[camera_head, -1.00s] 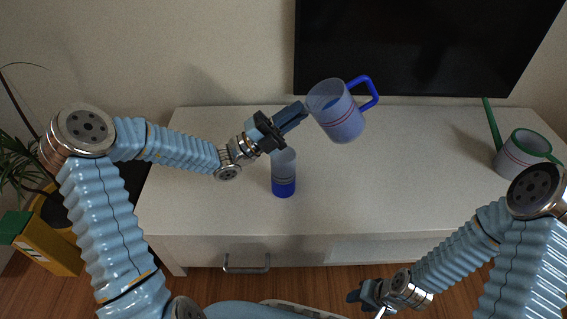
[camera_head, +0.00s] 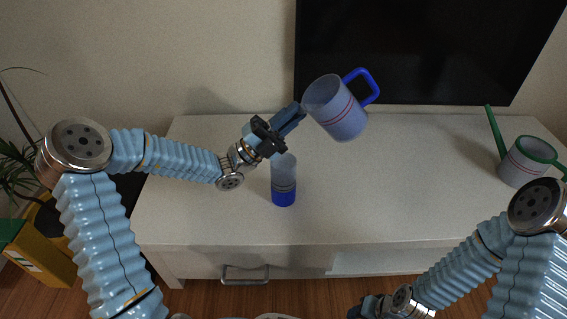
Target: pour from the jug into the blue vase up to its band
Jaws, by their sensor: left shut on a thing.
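The jug (camera_head: 340,112) is translucent, with red lines around it and a blue handle on its right. My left gripper (camera_head: 298,114) is shut on the jug at its left side, near the rim, and holds it above the table. The jug is tilted, its mouth toward the upper left. The blue vase (camera_head: 284,182) stands upright on the table below and left of the jug, with a clear upper part, dark band lines and a solid blue lower part. No stream shows between them. My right gripper (camera_head: 358,312) is at the bottom edge, partly cut off, away from both.
A white cup with a green rim and handle (camera_head: 524,163) stands at the right of the white table (camera_head: 410,190), a green stick rising beside it. A dark screen (camera_head: 430,50) is behind the table. A plant and a yellow box (camera_head: 38,255) are at the left.

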